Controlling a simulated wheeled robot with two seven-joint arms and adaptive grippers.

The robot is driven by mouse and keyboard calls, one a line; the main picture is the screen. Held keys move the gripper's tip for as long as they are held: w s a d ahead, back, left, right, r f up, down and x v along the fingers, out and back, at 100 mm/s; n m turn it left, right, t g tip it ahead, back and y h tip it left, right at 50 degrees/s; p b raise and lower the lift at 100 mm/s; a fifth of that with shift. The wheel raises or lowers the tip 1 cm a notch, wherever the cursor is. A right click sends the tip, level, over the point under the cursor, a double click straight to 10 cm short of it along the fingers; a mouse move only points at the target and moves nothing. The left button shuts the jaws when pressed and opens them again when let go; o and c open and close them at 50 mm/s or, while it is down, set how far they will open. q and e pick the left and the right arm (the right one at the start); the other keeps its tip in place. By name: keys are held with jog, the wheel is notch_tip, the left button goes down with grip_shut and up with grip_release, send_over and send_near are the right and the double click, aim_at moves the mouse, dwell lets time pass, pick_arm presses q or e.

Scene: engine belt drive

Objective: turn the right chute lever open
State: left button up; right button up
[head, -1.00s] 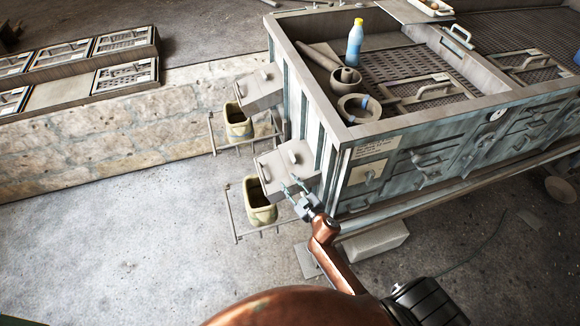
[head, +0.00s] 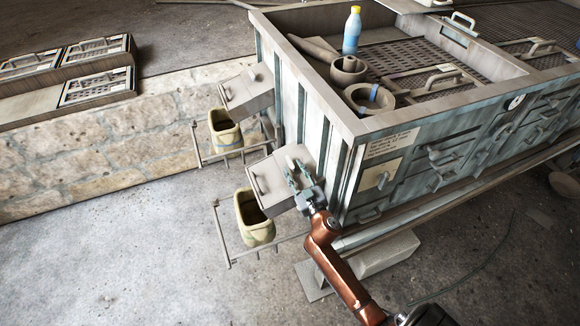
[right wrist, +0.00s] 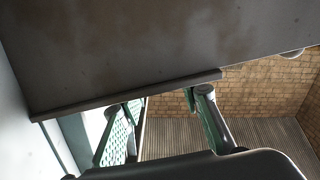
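The near chute (head: 272,182), a grey box on the bench's left end, has a handle on its front face and a short pale lever-like piece (head: 292,157) on top. A similar far chute (head: 246,90) sits behind it. My right gripper (head: 296,174) is over the near chute's right side, its fingertips close to the pale piece; contact cannot be told. In the right wrist view, its green-padded fingers (right wrist: 160,118) are spread apart below a dark grey panel (right wrist: 150,50), with nothing seen held between them. My left gripper is not in view.
Yellowish buckets (head: 253,218) (head: 224,131) stand on rail racks below the chutes. A stone block (head: 385,250) lies under the bench. The floor at the left front is clear.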

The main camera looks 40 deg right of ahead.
aim_at(291, 164)
jog(key=shift+x, duration=1.45)
jog(key=shift+c, duration=0.3)
grip_shut()
